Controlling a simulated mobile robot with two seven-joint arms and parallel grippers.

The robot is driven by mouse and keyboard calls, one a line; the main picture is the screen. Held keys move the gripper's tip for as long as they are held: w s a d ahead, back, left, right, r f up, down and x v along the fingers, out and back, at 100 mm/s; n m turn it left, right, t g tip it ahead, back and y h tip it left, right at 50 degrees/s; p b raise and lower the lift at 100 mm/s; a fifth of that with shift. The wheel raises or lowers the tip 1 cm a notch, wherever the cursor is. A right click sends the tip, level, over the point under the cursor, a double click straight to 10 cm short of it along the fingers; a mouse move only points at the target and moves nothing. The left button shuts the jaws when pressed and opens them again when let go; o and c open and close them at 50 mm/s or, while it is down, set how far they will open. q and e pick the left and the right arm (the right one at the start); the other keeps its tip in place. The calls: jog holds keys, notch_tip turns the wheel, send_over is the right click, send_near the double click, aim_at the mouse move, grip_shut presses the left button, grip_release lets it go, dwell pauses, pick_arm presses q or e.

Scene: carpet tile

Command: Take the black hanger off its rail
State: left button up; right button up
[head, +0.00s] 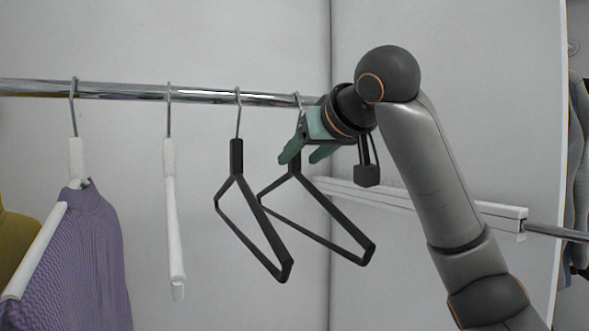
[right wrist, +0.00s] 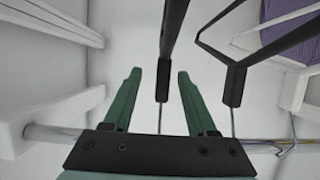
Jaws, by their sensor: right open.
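Two black hangers hang by metal hooks from the chrome rail (head: 205,95). The right-hand black hanger (head: 340,246) is at my right gripper (head: 302,156), whose green fingers are open on either side of its neck. In the right wrist view, that hanger's black neck (right wrist: 163,80) stands between the two spread fingers (right wrist: 159,72), with a gap on both sides. The other black hanger (head: 236,160) hangs just to the left and also shows in the right wrist view (right wrist: 234,85). My left gripper is not in view.
A slim white hanger (head: 170,220) and a white hanger with a purple knit sweater (head: 88,255) hang further left, beside a mustard garment (head: 14,238). A white ledge (head: 365,194) runs along the wall behind my right arm.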

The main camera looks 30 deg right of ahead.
aim_at(289, 166)
jog(key=p+x, duration=0.1)
jog(key=x, duration=0.4)
jog(key=shift+a+p, duration=0.25)
jog(key=shift+p, duration=0.15)
jog(key=shift+w+f, duration=0.1)
jog(key=shift+w, duration=0.3)
grip_shut()
